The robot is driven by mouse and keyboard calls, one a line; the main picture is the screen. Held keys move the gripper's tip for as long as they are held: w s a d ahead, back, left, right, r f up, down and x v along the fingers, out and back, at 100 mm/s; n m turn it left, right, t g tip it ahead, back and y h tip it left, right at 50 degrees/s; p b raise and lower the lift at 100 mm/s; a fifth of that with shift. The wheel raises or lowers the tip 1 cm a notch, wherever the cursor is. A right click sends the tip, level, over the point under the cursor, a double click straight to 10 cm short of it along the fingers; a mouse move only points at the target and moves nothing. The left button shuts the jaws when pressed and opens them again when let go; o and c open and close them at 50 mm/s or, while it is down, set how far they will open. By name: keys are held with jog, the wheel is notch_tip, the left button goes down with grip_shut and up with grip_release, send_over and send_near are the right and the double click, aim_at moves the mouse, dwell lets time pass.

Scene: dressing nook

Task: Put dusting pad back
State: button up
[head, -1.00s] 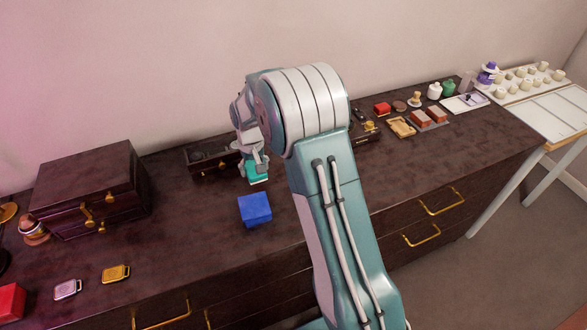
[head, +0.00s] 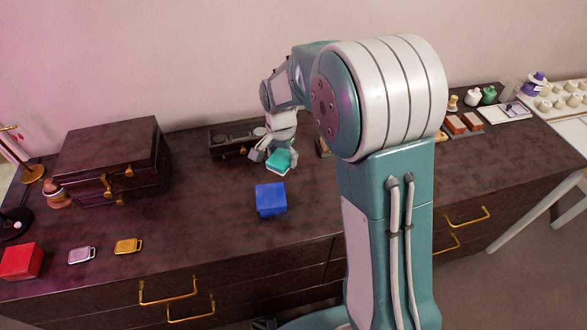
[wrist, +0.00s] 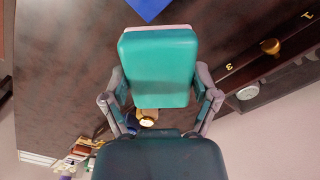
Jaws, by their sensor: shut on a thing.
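The pad (head: 281,159) is a small teal block with a pale underside, most likely the dusting pad. My gripper (head: 274,156) is shut on it and holds it, slightly tilted, over the dark dresser top. In the wrist view the pad (wrist: 160,68) fills the space between the two fingers (wrist: 160,95). Whether its pale underside touches the surface I cannot tell. A dark open box (head: 228,152) with round items in its compartments stands just behind and left of my gripper. The box also shows at the right of the wrist view (wrist: 232,84), with gold marks on its edge.
A blue block (head: 271,198) lies just in front of the pad. A dark lidded case (head: 112,160), a red block (head: 21,261) and two small tags (head: 128,246) are at the left. Brushes and bottles (head: 473,97) stand at the back right. The dresser's middle front is clear.

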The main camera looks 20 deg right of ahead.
jog(key=s+a+r+m, duration=0.2)
jog(key=s+r+m, duration=0.2)
jog(key=s+m, duration=0.45)
jog(key=w+d+f, duration=0.1)
jog(key=w, duration=0.1)
jog(key=w+d+f, duration=0.1)
jog(key=w+d, duration=0.1)
jog(key=w, duration=0.1)
jog(key=w+d+f, duration=0.1)
jog(key=w+f, duration=0.1)
jog(key=w, duration=0.1)
jog(key=shift+w+d, duration=0.1)
jog(key=shift+d, duration=0.1)
send_over(296, 170)
notch_tip(296, 170, down, 6)
jog(key=shift+a, duration=0.1)
jog(key=shift+f, duration=1.65)
jog(key=shift+f, duration=0.1)
jog(key=o, duration=1)
jog(key=shift+o, duration=0.2)
